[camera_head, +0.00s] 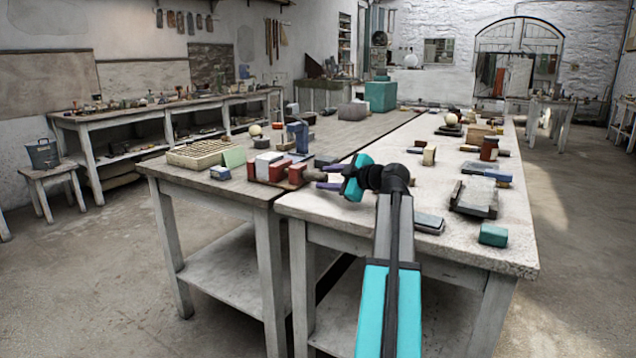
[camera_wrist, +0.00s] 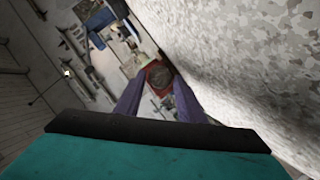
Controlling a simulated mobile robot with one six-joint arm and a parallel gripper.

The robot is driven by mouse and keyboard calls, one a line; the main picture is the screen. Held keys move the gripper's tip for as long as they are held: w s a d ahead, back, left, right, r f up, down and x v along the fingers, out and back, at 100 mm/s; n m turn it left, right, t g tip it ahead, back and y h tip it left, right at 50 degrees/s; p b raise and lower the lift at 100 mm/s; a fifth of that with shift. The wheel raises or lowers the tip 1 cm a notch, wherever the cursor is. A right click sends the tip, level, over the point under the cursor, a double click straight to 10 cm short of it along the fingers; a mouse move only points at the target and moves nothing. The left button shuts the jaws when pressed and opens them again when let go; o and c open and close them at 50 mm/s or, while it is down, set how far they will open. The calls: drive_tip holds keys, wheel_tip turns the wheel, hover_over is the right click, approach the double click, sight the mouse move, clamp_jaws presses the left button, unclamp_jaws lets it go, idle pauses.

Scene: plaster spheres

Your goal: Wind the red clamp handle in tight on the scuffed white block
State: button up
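The clamp (camera_head: 277,171) stands at the near right end of the left table, with red-brown upright parts. The white block (camera_head: 268,164) sits between its red parts; its scuffs are too small to make out. A dark round end, probably of the clamp handle (camera_head: 312,174), faces my gripper (camera_head: 322,177). In the wrist view the round brown handle end (camera_wrist: 159,74), with red around it, lies between or just beyond my purple fingertips (camera_wrist: 162,82). The fingers are apart; I cannot tell whether they touch it.
A slotted wooden rack (camera_head: 197,153) and a green block (camera_head: 233,156) stand left of the clamp. A blue-grey tool (camera_head: 298,136) stands behind it.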

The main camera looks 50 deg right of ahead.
sight(315, 176)
drive_tip(key=shift+x, duration=1.7)
